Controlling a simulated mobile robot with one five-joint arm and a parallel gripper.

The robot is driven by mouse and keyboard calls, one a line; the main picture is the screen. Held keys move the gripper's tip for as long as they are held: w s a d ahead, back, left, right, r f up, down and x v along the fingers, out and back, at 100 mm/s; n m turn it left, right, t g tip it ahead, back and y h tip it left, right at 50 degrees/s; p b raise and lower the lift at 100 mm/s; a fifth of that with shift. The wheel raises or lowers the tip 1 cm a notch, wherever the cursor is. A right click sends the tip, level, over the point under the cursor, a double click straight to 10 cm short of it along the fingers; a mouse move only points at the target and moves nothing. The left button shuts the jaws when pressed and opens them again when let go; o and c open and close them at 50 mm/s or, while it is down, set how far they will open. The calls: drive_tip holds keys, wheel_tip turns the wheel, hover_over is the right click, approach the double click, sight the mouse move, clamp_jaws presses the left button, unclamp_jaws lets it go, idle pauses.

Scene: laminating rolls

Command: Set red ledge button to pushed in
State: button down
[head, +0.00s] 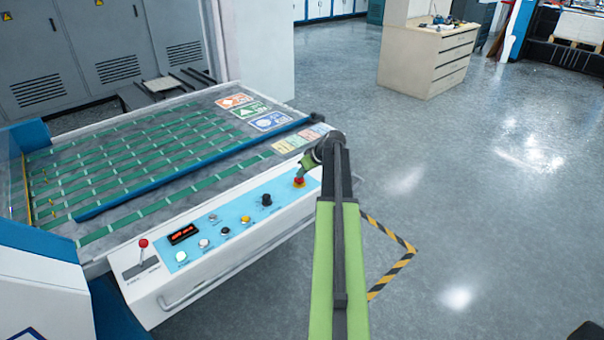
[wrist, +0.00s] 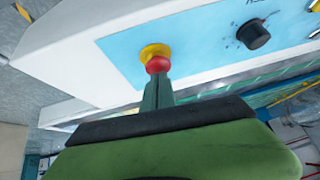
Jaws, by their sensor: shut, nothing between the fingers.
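The red ledge button (head: 299,181) sits on a yellow base at the right end of the light-blue control panel (head: 221,225). In the wrist view the red button (wrist: 157,64) is a round cap in front of its yellow collar. My gripper (wrist: 157,82) is shut and empty, with its fingertips right at the cap, overlapping its lower edge in the picture. They look close to it or touching; I cannot tell which. How far in the cap sits is not clear. In the head view my arm hides most of the gripper.
The panel also carries a black knob (head: 266,200), several small buttons, a red display (head: 184,234) and a red-topped lever (head: 143,244). The machine bed with green belts (head: 130,160) lies behind. Open floor (head: 470,200) is to the right, with a wooden cabinet (head: 427,60) farther off.

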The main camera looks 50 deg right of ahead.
sight(302, 180)
wheel_tip(302, 180, down, 2)
drive_tip(key=shift+s+a+f+b, duration=0.1)
drive_tip(key=shift+f+b, duration=0.05)
drive_tip(key=shift+b, duration=1.1)
drive_tip(key=shift+s+a+r, duration=0.15)
drive_tip(key=shift+s+r, duration=0.15)
drive_tip(key=shift+s, duration=0.05)
drive_tip(key=shift+f, duration=0.1)
drive_tip(key=shift+w+r+p, duration=0.25)
drive_tip(key=shift+r+p, duration=0.35)
drive_tip(key=shift+p, duration=0.15)
wheel_tip(302, 180, up, 5)
drive_tip(key=p, duration=0.5)
drive_tip(key=shift+f, duration=0.1)
drive_tip(key=p+v, duration=0.6)
drive_tip(key=v, duration=0.2)
drive_tip(key=shift+s+d+p, duration=0.25)
drive_tip(key=shift+s+p, duration=0.05)
drive_tip(key=shift+s, duration=0.25)
